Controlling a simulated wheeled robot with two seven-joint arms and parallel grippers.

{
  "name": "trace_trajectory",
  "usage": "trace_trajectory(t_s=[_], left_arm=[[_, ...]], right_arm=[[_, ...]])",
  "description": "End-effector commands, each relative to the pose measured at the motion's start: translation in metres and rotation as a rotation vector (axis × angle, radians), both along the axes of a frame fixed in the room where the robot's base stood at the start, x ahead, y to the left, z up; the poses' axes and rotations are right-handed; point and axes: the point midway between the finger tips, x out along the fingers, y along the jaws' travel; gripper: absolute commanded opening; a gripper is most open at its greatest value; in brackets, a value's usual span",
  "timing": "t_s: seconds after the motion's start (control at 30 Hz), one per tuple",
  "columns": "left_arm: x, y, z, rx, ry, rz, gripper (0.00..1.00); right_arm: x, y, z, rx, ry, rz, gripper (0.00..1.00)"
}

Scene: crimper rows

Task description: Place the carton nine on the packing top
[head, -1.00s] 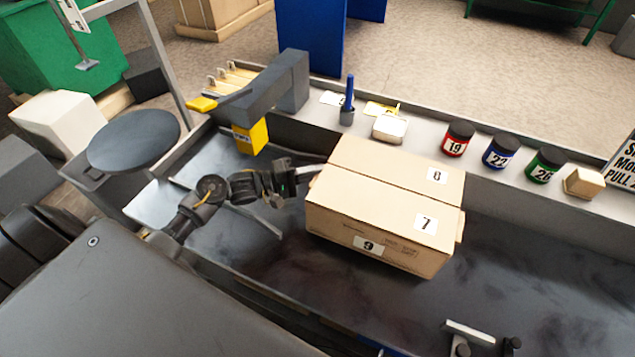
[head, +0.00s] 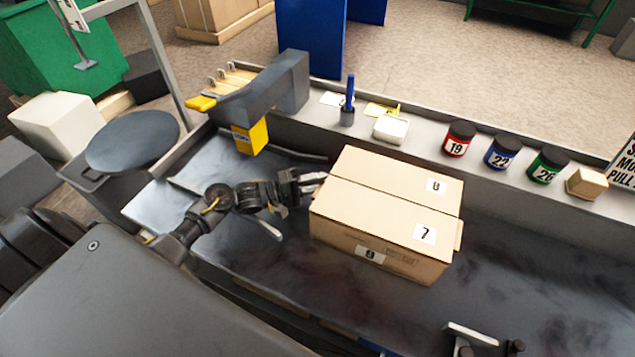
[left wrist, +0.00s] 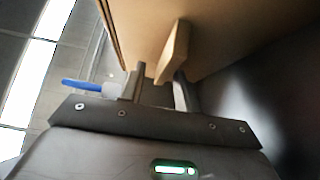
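A brown carton (head: 385,205) sits on the dark bench top (head: 530,290), its flaps lying closed. Labels 8 and 7 are on its top, and a label that looks like 9 is on its front. My left gripper (head: 312,184) is at the carton's left side. In the left wrist view, a thin cardboard tab (left wrist: 175,50) on the carton lies between the fingers of my left gripper (left wrist: 160,88), with a small gap visible on each side. The fingertips are partly hidden by the carton.
A grey arm with a yellow block (head: 250,138) stands left behind the carton. Jars 19 (head: 458,140), 22 (head: 502,152) and 26 (head: 547,163) line the rear ledge. The dark surface right of the carton is clear.

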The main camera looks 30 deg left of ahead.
Motion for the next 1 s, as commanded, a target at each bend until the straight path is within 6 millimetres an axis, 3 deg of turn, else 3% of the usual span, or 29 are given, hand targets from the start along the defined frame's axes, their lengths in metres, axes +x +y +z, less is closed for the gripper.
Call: trace_trajectory(t_s=[0.23,0.7,1.0], left_arm=[[-0.005,0.006,0.000,0.002,0.001,0.001,0.33],[-0.050,0.052,0.000,0.001,0.001,0.000,0.33],[-0.052,0.054,0.000,0.000,0.000,0.000,0.33]], right_arm=[[0.000,0.000,0.000,0.000,-0.002,0.001,0.36],[-0.008,-0.003,-0.004,-0.003,0.009,0.000,0.36],[-0.001,-0.002,-0.003,-0.003,-0.002,0.001,0.36]])
